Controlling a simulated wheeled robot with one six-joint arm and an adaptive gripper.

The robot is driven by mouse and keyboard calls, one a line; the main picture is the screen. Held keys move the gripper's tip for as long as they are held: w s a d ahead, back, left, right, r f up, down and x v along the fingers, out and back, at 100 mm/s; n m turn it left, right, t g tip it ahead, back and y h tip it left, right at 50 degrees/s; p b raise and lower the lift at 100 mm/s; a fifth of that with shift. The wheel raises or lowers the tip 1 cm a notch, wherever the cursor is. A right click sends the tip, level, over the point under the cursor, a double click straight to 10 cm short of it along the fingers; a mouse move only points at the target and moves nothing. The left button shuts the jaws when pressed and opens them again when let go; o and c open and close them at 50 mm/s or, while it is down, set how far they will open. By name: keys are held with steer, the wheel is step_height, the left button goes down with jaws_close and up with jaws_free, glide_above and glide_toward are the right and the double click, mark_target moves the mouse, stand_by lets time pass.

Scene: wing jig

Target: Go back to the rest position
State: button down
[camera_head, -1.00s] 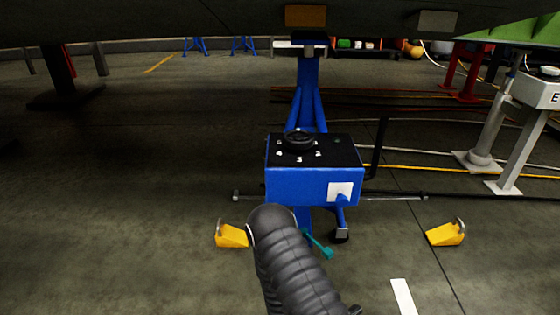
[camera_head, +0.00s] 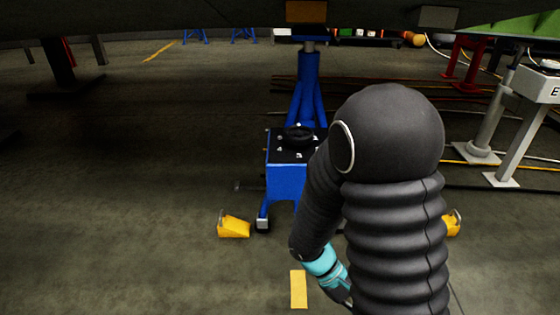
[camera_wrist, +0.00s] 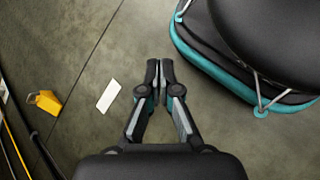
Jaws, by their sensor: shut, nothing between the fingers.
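My gripper (camera_wrist: 160,72) shows in the wrist view with its fingertips together and nothing between them. It hangs over bare concrete floor, apart from any object. In the head view my black-sleeved arm is folded up large at right of centre, with a teal wrist part low in front; the fingers are hidden there. The blue stand (camera_head: 286,180) with a black-topped control box and round knob (camera_head: 299,136) stands behind the arm, its right side hidden.
A yellow chock (camera_head: 233,227) lies left of the stand; another (camera_head: 453,221) is mostly hidden behind my arm. A grey pedestal (camera_head: 510,140) stands at right. The dark wing underside (camera_head: 180,18) spans the top. A white floor strip (camera_wrist: 108,96) shows beside my gripper.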

steer(key=s+a+r+m+t+y+p, duration=0.1)
steer(key=r+m+t+y+p, duration=0.2)
steer(key=r, duration=1.2)
steer(key=s+a+r+m+t+y+p, duration=0.1)
steer(key=r+t+y, duration=0.4)
steer(key=r, duration=1.1)
steer(key=a+m+t+p, duration=0.1)
steer(key=m+t+p, duration=0.1)
steer(key=shift+a+t, duration=0.2)
steer(key=shift+t, duration=0.1)
